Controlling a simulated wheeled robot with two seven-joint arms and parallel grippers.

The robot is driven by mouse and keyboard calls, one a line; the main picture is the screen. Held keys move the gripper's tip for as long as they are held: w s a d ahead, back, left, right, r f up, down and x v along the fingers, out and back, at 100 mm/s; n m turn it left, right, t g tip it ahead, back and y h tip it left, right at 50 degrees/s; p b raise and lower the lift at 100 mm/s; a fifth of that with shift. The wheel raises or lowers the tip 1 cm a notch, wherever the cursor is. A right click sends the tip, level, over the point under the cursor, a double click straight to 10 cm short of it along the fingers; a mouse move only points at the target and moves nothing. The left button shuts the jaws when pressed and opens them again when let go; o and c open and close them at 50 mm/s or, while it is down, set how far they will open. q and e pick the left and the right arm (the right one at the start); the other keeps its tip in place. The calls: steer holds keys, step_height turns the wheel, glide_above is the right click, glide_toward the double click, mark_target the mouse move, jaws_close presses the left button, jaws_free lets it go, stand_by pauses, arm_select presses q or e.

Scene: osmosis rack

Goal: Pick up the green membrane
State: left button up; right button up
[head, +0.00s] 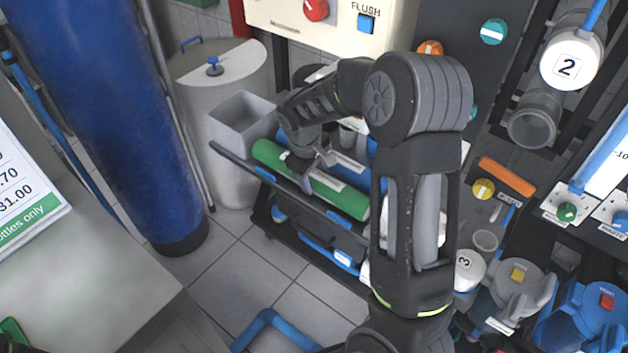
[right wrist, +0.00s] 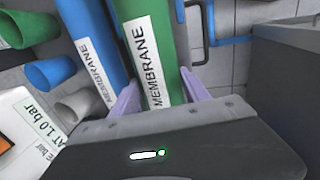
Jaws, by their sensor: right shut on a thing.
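The green membrane (head: 335,193) is a long green tube lying on the upper shelf of a dark cart in the head view. In the right wrist view the green membrane (right wrist: 151,40) carries a white label reading MEMBRANE. My right gripper (head: 308,172) reaches down over its middle; its purple fingers (right wrist: 158,98) sit on either side of the tube, shut on it. A blue membrane (right wrist: 90,45) lies beside it, close and parallel. I cannot tell whether the green tube touches the shelf. My left gripper is not in view.
A grey open bin (head: 243,122) stands at the cart's left end. A white lidded tank (head: 232,70) and a large blue cylinder (head: 110,110) stand behind and left. The tiled floor (head: 235,285) in front is partly clear. Housings and valves crowd the right.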

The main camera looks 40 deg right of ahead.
mark_target(315, 174)
steer(key=v, duration=0.2)
steer(key=d+v, duration=0.1)
steer(key=v, duration=0.5)
steer(key=shift+w+d+r, duration=0.3)
steer(key=shift+d, duration=0.05)
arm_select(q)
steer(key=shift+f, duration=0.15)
